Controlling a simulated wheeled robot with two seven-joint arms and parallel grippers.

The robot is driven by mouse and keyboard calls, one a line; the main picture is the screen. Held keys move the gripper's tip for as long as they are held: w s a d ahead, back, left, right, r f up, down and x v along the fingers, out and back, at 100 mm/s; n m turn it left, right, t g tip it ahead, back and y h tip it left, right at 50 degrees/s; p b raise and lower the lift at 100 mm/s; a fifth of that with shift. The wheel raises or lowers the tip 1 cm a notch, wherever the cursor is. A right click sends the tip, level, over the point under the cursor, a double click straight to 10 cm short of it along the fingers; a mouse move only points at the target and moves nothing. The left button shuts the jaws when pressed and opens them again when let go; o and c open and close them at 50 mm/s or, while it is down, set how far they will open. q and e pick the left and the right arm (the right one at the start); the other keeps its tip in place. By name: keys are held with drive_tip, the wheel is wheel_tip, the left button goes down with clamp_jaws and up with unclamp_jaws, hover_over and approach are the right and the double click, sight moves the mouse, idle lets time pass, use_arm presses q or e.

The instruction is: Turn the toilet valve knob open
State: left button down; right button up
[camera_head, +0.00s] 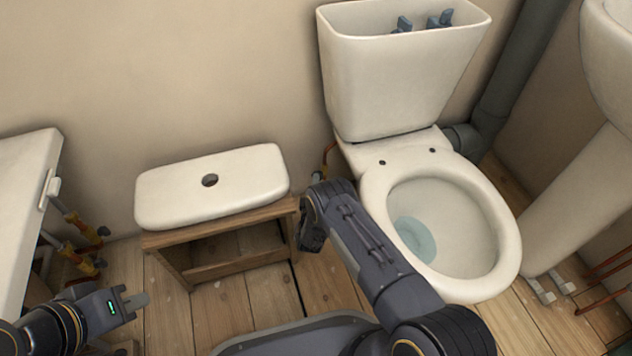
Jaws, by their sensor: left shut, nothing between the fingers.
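The white toilet (470,288) stands at the right with its open cistern (400,85). A thin orange-brown pipe (329,155) with a small fitting shows low at the wall, left of the cistern. My right arm covers the area just below it. I cannot make out the valve knob there. My left gripper (138,302) is at the lower left, above the floor, with its fingers together and empty. It is well apart from the toilet. My right arm reaches up in front of the toilet's left side, and its gripper fingers do not show.
A wooden stool (220,271) bears the white cistern lid (235,183). At the left, a white basin or counter (25,190) has pipes with orange-yellow fittings (85,265) beside it. A pedestal sink (590,190) stands at the right. Some floor (225,302) before the stool is clear.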

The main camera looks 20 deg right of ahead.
drive_tip(key=x, duration=0.2)
drive_tip(key=shift+w+d+b, duration=0.1)
drive_tip(key=shift+w+b, duration=0.15)
drive_tip(key=shift+b, duration=0.1)
drive_tip(key=c, duration=0.8)
drive_tip(key=shift+r+n+g+y, duration=0.15)
drive_tip(key=shift+n+g+y, duration=0.15)
drive_tip(key=shift+n+g, duration=0.6)
drive_tip(key=o, duration=0.8)
